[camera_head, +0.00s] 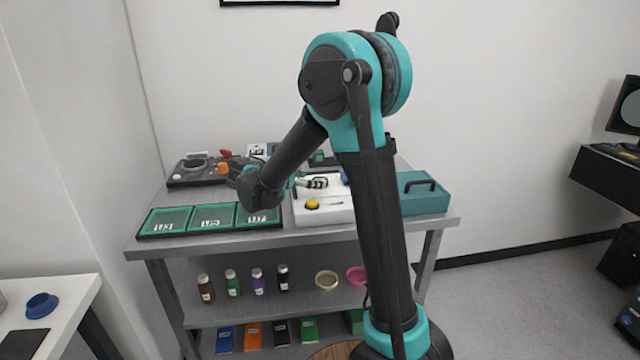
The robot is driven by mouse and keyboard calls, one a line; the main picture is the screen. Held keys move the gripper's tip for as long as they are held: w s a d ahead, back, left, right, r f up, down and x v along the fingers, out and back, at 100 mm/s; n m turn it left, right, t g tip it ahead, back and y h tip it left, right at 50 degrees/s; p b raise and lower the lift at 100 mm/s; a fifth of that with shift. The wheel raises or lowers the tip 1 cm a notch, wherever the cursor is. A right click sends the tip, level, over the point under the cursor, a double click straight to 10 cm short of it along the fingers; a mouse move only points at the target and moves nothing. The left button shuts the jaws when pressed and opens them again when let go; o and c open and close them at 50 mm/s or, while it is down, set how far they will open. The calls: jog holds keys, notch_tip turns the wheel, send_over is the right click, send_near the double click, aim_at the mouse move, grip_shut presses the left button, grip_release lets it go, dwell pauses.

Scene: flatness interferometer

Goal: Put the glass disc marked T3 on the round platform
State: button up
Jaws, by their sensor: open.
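I cannot make out a glass disc marked T3. Three flat green panels in dark frames lie along the front left of the steel bench, with small white labels; the left panel (165,221) has a label ending in 3, its first letter unclear. A dark instrument (192,172) at the back left carries a grey round part (194,165), which may be the round platform. My gripper (236,171) is open, beside the right end of this instrument and above the panels. It is small and partly hidden by my wrist. I see nothing held in it.
A white case (322,212) with a yellow button stands mid-bench. A teal box (422,196) with a black handle is at the right. Bottles and two round dishes fill the shelf below. A white side table (62,292) with a blue dish stands at left.

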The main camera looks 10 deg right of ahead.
aim_at(322, 179)
jog(key=x, duration=0.4)
jog(key=shift+a, duration=0.1)
jog(key=c, duration=1.4)
jog(key=shift+r, duration=0.15)
notch_tip(322, 179, up, 20)
